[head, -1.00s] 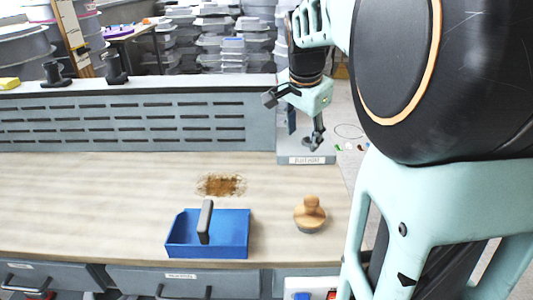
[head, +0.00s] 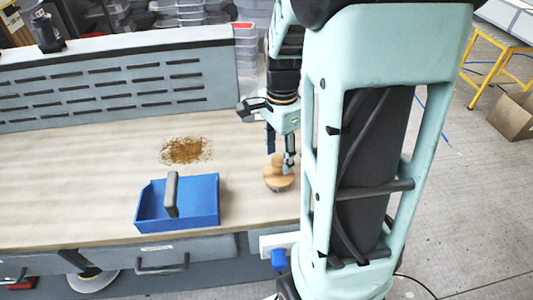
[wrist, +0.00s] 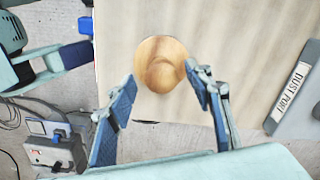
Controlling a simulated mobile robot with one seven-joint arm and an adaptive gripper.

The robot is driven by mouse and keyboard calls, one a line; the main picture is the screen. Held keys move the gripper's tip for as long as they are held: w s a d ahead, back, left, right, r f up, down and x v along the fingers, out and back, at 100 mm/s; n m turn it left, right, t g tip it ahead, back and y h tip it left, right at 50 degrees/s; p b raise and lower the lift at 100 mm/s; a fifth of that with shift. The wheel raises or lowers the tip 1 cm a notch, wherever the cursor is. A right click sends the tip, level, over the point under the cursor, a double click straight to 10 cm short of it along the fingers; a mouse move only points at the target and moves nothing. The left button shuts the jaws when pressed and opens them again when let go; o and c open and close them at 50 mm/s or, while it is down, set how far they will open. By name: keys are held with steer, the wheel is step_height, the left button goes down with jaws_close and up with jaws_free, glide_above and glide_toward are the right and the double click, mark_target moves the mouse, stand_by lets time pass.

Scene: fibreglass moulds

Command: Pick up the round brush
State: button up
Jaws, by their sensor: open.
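The round brush (head: 274,181) is a light wooden disc with a knob on top. It stands on the workbench near its right front edge in the head view. My gripper (head: 279,158) points down over the brush, and one finger partly covers it. In the wrist view my gripper (wrist: 160,76) is open, with its blue-padded fingers apart. The brush (wrist: 160,62) shows from above between and just beyond the fingertips. I cannot tell whether a finger touches it.
A blue dustpan (head: 205,207) with a dark handle sits left of the brush. Brown dust (head: 187,150) lies behind it on the bench (head: 60,190). A slotted grey back panel (head: 110,88) closes the rear. A box labelled "DUST PORT" (wrist: 298,92) is at right in the wrist view.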

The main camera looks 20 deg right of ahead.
mark_target(279, 170)
step_height(279, 170, down, 4)
steer(key=shift+w+d+f, duration=0.1)
jaws_close()
stand_by(0.5)
